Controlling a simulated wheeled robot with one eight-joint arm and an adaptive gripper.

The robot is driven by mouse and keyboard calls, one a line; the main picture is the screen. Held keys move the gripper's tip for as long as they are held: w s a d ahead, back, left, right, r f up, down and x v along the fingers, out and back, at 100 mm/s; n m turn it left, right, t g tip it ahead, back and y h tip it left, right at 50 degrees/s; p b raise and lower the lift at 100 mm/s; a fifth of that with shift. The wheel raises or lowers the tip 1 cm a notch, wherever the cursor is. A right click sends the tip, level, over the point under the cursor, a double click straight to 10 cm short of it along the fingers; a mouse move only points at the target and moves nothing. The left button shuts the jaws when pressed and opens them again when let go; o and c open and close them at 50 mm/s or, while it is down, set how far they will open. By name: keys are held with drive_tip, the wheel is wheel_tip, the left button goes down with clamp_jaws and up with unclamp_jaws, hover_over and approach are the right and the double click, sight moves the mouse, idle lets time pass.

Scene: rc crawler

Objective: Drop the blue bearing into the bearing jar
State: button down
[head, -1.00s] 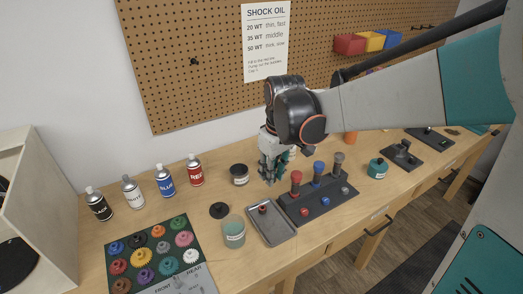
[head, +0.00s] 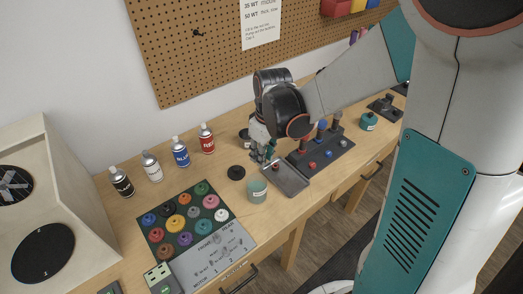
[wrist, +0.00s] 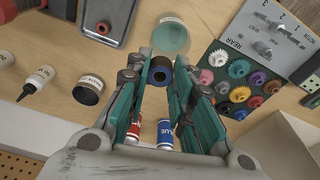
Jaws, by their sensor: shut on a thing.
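My gripper (wrist: 160,80) is shut on the blue bearing (wrist: 150,77), a dark blue ring with a brown centre, held between the fingertips in the wrist view. In the head view my gripper (head: 265,158) is above the bench, just behind the bearing jar (head: 257,190); the bearing cannot be made out there. The jar is a clear, open cylinder with a teal tint and a pale label. In the wrist view the jar (wrist: 171,37) lies just beyond the bearing, which does not appear to be inside it.
A grey tray (head: 291,185) with a red ring (wrist: 103,27) is right of the jar. A black disc (head: 236,172) lies left. A gear board (head: 152,235), spray cans (head: 180,152), a dark tin (wrist: 88,91) and a stand with coloured posts (head: 325,155) are around.

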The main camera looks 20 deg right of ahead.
drive_tip(key=shift+f+b, duration=1.35)
drive_tip(key=shift+f, duration=0.85)
drive_tip(key=c, duration=1.3)
unclamp_jaws()
drive_tip(key=shift+r, duration=0.1)
drive_tip(key=r, duration=0.4)
drive_tip(key=s+r, duration=0.1)
drive_tip(key=r, duration=0.6)
drive_tip(key=shift+s+d+r, duration=0.25)
drive_tip(key=shift+d+r, duration=0.1)
drive_tip(key=shift+r, duration=0.05)
drive_tip(key=s+f+m+t+b, duration=0.1)
drive_tip(key=s+m+t+b, duration=0.1)
drive_tip(key=s+b, duration=0.1)
drive_tip(key=s+f+m+t+b, duration=0.2)
drive_tip(key=s+b, duration=0.1)
drive_tip(key=s, duration=0.3)
drive_tip(key=s+f+m+t+b, duration=0.1)
drive_tip(key=s+f+t+b, duration=0.1)
drive_tip(key=s, duration=0.2)
drive_tip(key=shift+s+a+f+m+h+b, duration=0.2)
drive_tip(key=shift+a+m+h+b, duration=0.1)
drive_tip(key=shift+a+m+b, duration=0.1)
